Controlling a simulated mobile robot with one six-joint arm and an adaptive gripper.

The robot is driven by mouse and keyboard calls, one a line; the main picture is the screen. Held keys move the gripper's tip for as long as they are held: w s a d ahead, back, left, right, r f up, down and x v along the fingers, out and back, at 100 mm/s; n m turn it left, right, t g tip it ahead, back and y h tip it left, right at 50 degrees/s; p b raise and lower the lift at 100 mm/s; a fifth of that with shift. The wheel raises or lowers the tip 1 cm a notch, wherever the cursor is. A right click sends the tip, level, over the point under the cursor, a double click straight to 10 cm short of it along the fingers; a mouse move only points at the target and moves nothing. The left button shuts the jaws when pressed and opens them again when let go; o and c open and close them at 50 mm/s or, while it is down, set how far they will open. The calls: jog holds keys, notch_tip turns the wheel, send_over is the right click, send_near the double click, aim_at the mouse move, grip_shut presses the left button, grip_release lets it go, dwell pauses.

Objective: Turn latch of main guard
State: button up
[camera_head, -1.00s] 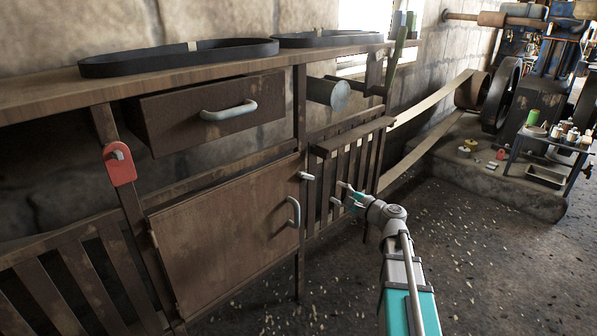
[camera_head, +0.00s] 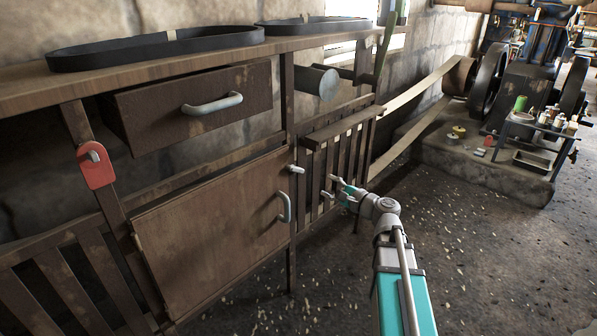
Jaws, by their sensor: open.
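A slatted wooden guard (camera_head: 345,153) with a top board is at the middle right, under the bench. A small pale latch-like piece (camera_head: 297,169) sits on the post at the guard's left side, by the upper right corner of the cabinet door (camera_head: 215,235). I cannot tell whether it belongs to the guard or the door. My gripper (camera_head: 332,187) is open and empty, its two fingers pointing left, in front of the guard's slats. In the picture it is a little right of and below the pale piece, apart from it.
The cabinet door has a curved grey handle (camera_head: 285,207). Above are a drawer (camera_head: 195,103) and a bench top with black belts (camera_head: 155,50). A red plate with a grey lever (camera_head: 95,166) is on the left post. The floor (camera_head: 470,260) at right is open.

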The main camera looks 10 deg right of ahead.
aim_at(298, 170)
jog(key=x, duration=1.2)
jog(key=shift+w+a, duration=0.2)
jog(key=shift+w, duration=0.15)
grip_shut()
jog(key=shift+d, duration=0.15)
